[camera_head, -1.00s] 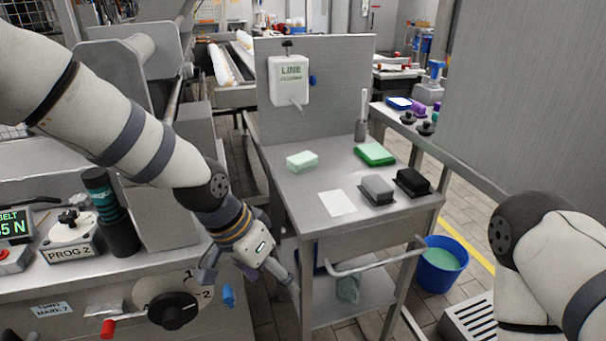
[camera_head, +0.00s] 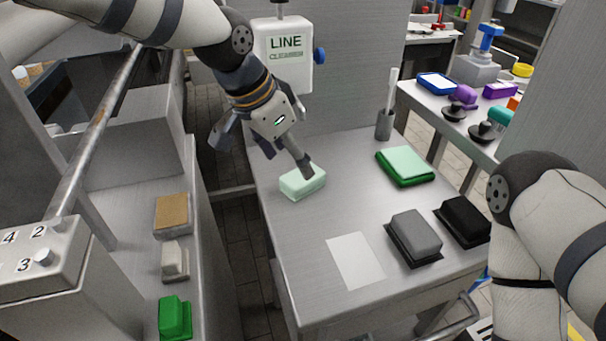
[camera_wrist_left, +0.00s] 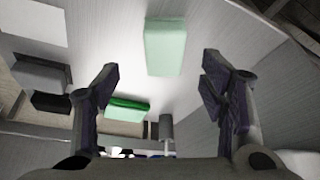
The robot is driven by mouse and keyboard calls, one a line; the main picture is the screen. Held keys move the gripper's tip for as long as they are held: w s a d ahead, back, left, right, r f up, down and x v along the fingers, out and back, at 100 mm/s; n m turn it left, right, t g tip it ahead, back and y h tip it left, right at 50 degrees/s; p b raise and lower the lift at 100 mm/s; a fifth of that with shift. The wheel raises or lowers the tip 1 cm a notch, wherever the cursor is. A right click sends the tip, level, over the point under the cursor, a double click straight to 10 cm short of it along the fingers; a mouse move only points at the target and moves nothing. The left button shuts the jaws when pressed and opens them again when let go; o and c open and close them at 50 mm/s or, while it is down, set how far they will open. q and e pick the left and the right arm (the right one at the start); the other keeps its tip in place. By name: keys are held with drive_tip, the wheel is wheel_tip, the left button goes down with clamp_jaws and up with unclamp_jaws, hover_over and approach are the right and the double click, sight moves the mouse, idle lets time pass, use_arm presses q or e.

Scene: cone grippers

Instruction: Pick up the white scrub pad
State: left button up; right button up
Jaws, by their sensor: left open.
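The whitish pad (camera_head: 303,186), a pale block with a mint tint, lies flat on the steel table near its left edge. In the left wrist view, this pad (camera_wrist_left: 165,46) shows between and beyond the fingers. My left gripper (camera_head: 262,162) is open and empty. It is over the table's left side, with one fingertip in front of the pad's upper right end in the head view. Whether that fingertip touches the pad cannot be told. My right gripper is out of view; only the right arm shows.
A bare white sheet (camera_head: 355,260) lies at the table's front. A grey block (camera_head: 415,230) and black block (camera_head: 466,217) sit right of it. A green tray (camera_head: 406,180) with a pale green top and a brush holder (camera_head: 384,125) stand behind. A cleaner dispenser (camera_head: 285,58) hangs at the back.

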sight(298, 177)
use_arm(q)
drive_tip(key=x, duration=0.6)
drive_tip(key=shift+a+f, duration=0.1)
drive_tip(key=shift+a, duration=0.2)
drive_tip(key=shift+w+d+f, duration=0.15)
drive_tip(key=shift+w+f, duration=0.1)
drive_tip(key=shift+f, duration=0.1)
drive_tip(key=shift+r, duration=0.1)
drive_tip(key=c, duration=1)
drive_tip(key=shift+c, duration=0.2)
